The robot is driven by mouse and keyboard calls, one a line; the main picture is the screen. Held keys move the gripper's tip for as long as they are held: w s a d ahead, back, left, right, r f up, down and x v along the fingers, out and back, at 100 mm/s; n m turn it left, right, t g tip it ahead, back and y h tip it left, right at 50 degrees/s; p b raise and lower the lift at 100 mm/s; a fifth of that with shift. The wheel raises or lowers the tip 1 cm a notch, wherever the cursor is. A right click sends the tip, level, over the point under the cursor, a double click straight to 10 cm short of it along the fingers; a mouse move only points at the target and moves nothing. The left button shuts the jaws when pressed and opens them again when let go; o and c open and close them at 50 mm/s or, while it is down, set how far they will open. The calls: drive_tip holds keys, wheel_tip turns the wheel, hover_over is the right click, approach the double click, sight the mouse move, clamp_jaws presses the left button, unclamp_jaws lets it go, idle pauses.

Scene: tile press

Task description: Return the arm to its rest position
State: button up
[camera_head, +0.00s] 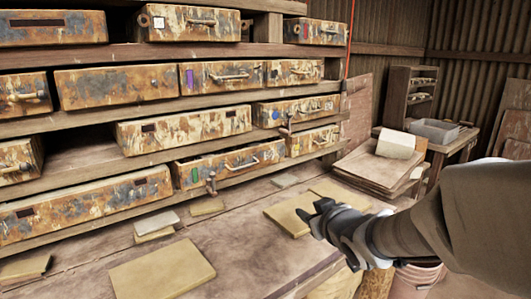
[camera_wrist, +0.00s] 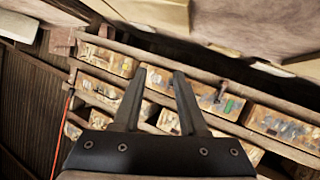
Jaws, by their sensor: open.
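My gripper (camera_head: 316,212) is at the end of my arm on the right of the head view, above the front part of the workbench. In the wrist view my gripper (camera_wrist: 154,78) shows two dark fingers spread apart, with nothing between them. In the head view its fingers overlap a yellowish tile (camera_head: 287,216) on the bench; I cannot tell whether they touch it.
A shelf of rusty drawers (camera_head: 182,129) fills the left and back. A large yellow tile (camera_head: 162,271) and smaller tiles (camera_head: 156,222) lie on the workbench (camera_head: 240,240). Stacked boards (camera_head: 372,168) and a side table with a grey bin (camera_head: 434,130) stand at the right.

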drive_tip(key=s+d+m+g+h, duration=0.1)
drive_tip(key=s+d+m+g, duration=0.2)
drive_tip(key=s, duration=1)
drive_tip(key=s+d+m+g+h, duration=0.1)
drive_tip(key=s+m+g+h, duration=0.3)
drive_tip(key=s, duration=0.9)
wheel_tip(320, 180, up, 14)
drive_tip(key=n+y+p, duration=0.1)
drive_tip(key=y+p, duration=0.1)
drive_tip(key=p, duration=1.3)
drive_tip(key=shift+s+g, duration=0.3)
drive_tip(key=shift+g, duration=0.1)
drive_tip(key=shift+a, duration=0.1)
